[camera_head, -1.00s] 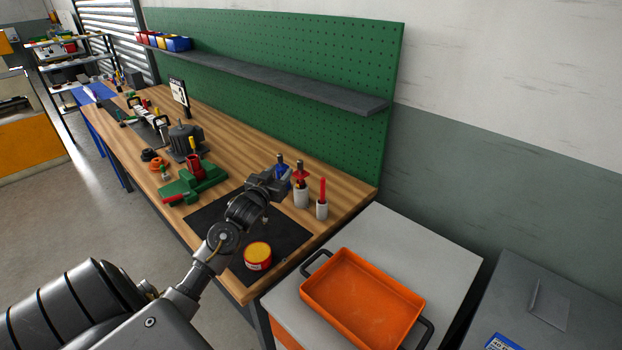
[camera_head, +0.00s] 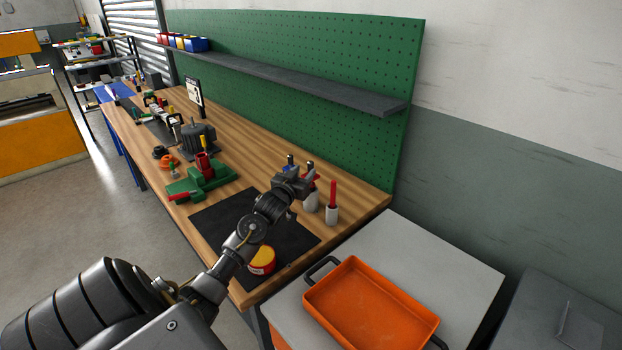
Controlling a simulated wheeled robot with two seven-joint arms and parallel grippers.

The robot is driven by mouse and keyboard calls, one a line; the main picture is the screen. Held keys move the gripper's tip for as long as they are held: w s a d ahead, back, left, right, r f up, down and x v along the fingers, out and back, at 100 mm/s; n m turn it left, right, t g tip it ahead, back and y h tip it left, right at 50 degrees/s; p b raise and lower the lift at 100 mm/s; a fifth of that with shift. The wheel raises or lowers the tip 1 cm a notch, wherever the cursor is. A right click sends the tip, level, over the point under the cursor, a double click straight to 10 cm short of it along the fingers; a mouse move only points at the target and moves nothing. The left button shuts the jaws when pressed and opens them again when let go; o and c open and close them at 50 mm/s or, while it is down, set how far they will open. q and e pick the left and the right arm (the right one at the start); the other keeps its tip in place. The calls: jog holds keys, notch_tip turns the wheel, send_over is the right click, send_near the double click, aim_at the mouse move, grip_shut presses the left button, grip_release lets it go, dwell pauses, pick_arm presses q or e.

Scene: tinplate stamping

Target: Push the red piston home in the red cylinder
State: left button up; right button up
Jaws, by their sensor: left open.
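A red upright cylinder (camera_head: 204,165) stands at the green fixture (camera_head: 208,182) on the wooden bench, left of the black mat. I cannot make out a separate red piston in it at this size. A red bar (camera_head: 178,197) sticks out at the fixture's front left. My left gripper (camera_head: 301,163) is open over the right part of the bench, well to the right of the red cylinder. It partly covers the white holders behind it, and nothing shows clearly between its fingers. My right gripper is not in view.
White holders with red-handled things (camera_head: 331,214) stand near the bench's right end. A grey motor (camera_head: 198,142) stands behind the fixture. An orange tray (camera_head: 370,300) sits on a cabinet.

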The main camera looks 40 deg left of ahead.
aim_at(309, 167)
pick_arm(q)
jog(key=shift+w+a, duration=0.1)
jog(key=shift+w, duration=0.3)
jog(key=shift+w+a+r+p, duration=0.1)
jog(key=shift+w+r+p, duration=0.05)
jog(key=shift+w+p, duration=0.15)
jog(key=shift+f+p+x, duration=0.2)
jog(key=shift+p+x, duration=0.15)
jog(key=shift+x, duration=0.75)
jog(key=shift+f+p+x, duration=0.15)
jog(key=shift+p+x, duration=0.2)
jog(key=shift+x, duration=0.8)
jog(key=shift+c, duration=0.2)
grip_shut()
